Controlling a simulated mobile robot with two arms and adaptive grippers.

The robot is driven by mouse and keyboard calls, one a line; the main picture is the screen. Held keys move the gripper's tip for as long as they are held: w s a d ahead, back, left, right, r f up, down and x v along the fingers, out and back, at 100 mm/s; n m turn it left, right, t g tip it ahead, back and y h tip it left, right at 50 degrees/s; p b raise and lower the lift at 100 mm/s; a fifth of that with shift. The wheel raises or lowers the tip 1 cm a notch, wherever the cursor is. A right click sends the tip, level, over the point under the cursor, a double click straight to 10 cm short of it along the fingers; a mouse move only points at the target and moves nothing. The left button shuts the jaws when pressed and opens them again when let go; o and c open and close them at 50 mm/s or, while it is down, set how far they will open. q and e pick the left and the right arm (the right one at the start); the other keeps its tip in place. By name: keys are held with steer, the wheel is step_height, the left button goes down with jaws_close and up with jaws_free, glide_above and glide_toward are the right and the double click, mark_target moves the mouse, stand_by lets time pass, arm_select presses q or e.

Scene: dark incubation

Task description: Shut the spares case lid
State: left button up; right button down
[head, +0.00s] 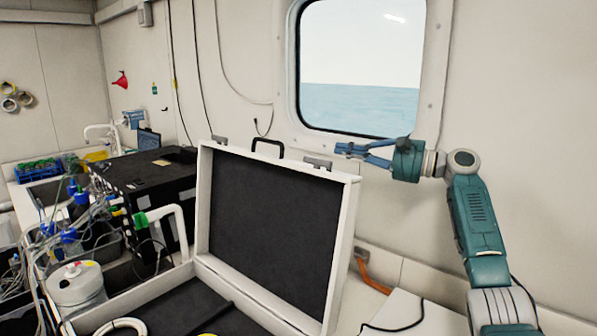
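The spares case is white with a dark lining, and its lid (275,215) stands up open, tilted slightly back. The lid's upper edge has a black handle and two grey latches. The case's base (140,300) lies in front of the lid, cut off by the bottom of the head view. My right gripper (342,149) is beside and just behind the lid's upper right corner, its blue fingers pointing left. It holds nothing that I can see; the finger gap is unclear. Whether it touches the lid is unclear. My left gripper is out of view.
A black box-shaped device (150,190) stands left of the lid. Tubes, blue-capped bottles and a round metal vessel (77,286) crowd the left. A window (360,70) is in the wall behind.

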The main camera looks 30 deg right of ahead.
mark_target(300, 163)
arm_select(q)
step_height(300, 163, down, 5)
steer(key=b, duration=0.4)
arm_select(e)
step_height(300, 163, down, 5)
arm_select(q)
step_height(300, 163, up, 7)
steer(key=p, duration=0.6)
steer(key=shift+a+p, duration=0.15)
steer(key=shift+p, duration=0.25)
arm_select(e)
steer(key=w+a+r, duration=0.1)
steer(key=w+a, duration=0.5)
steer(key=a, duration=0.3)
steer(key=shift+w+a+r, duration=0.15)
steer(key=shift+w+a, duration=0.05)
steer(key=shift+w, duration=0.05)
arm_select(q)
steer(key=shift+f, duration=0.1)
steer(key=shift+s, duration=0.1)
